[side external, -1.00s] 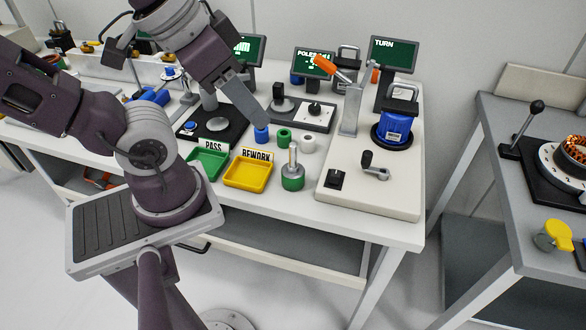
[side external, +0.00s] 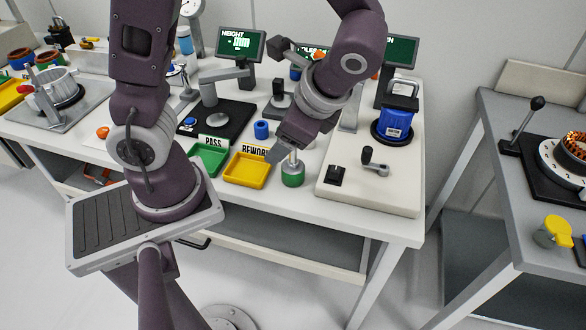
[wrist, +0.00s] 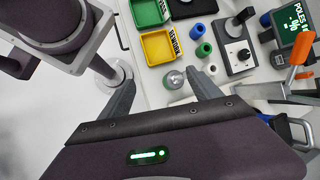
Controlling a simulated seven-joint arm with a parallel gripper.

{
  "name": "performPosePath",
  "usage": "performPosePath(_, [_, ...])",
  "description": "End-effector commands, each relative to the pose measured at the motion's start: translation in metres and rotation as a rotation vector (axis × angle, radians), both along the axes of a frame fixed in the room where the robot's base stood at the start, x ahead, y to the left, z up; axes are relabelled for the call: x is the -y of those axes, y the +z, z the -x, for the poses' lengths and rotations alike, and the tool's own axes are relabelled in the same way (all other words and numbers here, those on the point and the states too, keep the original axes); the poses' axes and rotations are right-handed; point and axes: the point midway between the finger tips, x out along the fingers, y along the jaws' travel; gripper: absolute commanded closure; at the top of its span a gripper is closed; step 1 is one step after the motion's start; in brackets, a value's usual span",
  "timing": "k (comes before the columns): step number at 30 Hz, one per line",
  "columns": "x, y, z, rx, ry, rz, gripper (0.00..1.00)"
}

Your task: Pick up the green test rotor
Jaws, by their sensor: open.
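The green test rotor (side external: 292,178) stands upright near the table's front edge, with a green body, a grey top and a metal shaft. In the wrist view the rotor (wrist: 174,80) shows from above, between the tips of my two fingers and a little beyond them. My gripper (wrist: 162,79) is open and empty. In the side view my gripper (side external: 283,153) points down over the rotor, near its shaft top. My wrist partly hides the area behind the rotor there.
The yellow REWORK tray (side external: 247,169) is just left of the rotor, with the green PASS tray (side external: 208,158) beyond it. Blue (wrist: 197,31), green (wrist: 203,49) and white (wrist: 210,69) cylinders stand behind. A cream fixture base (side external: 375,199) with a crank lies to the right.

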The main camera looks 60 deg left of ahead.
Motion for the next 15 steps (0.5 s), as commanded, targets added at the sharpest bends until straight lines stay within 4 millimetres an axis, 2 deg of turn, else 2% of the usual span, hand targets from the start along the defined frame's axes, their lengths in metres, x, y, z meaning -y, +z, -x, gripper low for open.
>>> performPosePath(1, [0.003,-0.023,-0.008,-0.098,-0.108,-0.095,0.27])
performPosePath(3, [0.004,-0.052,-0.020,-0.211,-0.258,-0.227,0.27])
performPosePath(7, [0.008,-0.100,-0.035,-0.364,-0.490,-0.431,0.27])
performPosePath(10, [0.009,-0.124,-0.040,-0.431,-0.602,-0.530,0.27])
performPosePath(15, [0.001,-0.138,-0.043,-0.464,-0.657,-0.581,0.27])
